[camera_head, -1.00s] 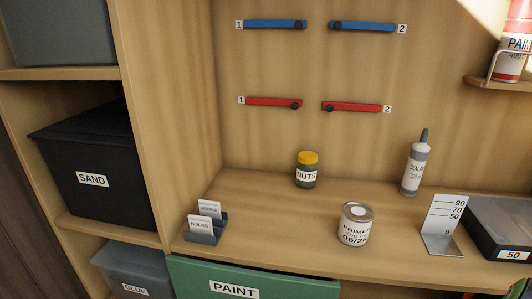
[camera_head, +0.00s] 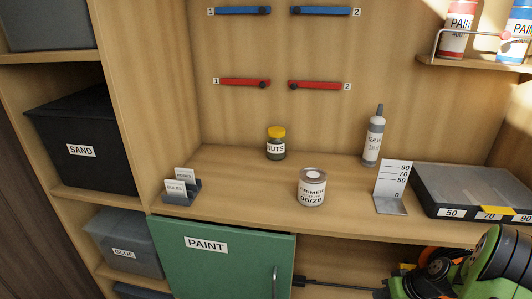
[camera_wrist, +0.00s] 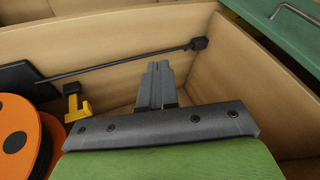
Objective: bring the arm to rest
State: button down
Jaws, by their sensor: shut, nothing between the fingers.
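My gripper (camera_wrist: 158,86) shows in the wrist view with its two grey fingers together and nothing between them. It points into the wooden compartment (camera_wrist: 105,42) below the bench top. In the head view my green and black arm is at the lower right, in front of the open compartment, and the fingertips cannot be made out there.
A dark rod (camera_wrist: 120,65) crosses the compartment, near a yellow clamp-like piece (camera_wrist: 76,103) and an orange disc (camera_wrist: 14,125). The green PAINT door (camera_head: 222,262) stands left. Above, the bench top holds a primer can (camera_head: 311,187), nuts jar (camera_head: 276,143), sealant bottle (camera_head: 373,140) and grey case (camera_head: 470,187).

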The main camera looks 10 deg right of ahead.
jog(key=s+a+r+n+g+h, duration=0.1)
jog(key=s+a+r, duration=0.1)
jog(key=a+r, duration=0.65)
jog(key=s+a+r+n+h, duration=0.1)
jog(key=s+a+r+h, duration=0.15)
jog(key=a+r, duration=0.6)
jog(key=s+a+r+m+t, duration=0.1)
jog(key=s+a+r, duration=0.1)
jog(key=s+r, duration=0.35)
jog(key=s+a+r+t, duration=0.1)
jog(key=s+a+r, duration=0.1)
jog(key=s, duration=0.7)
notch_tip(320, 180, up, 14)
jog(key=p, duration=1.4)
jog(key=shift+w+a, duration=0.15)
jog(key=shift+w, duration=0.1)
jog(key=shift+f, duration=0.15)
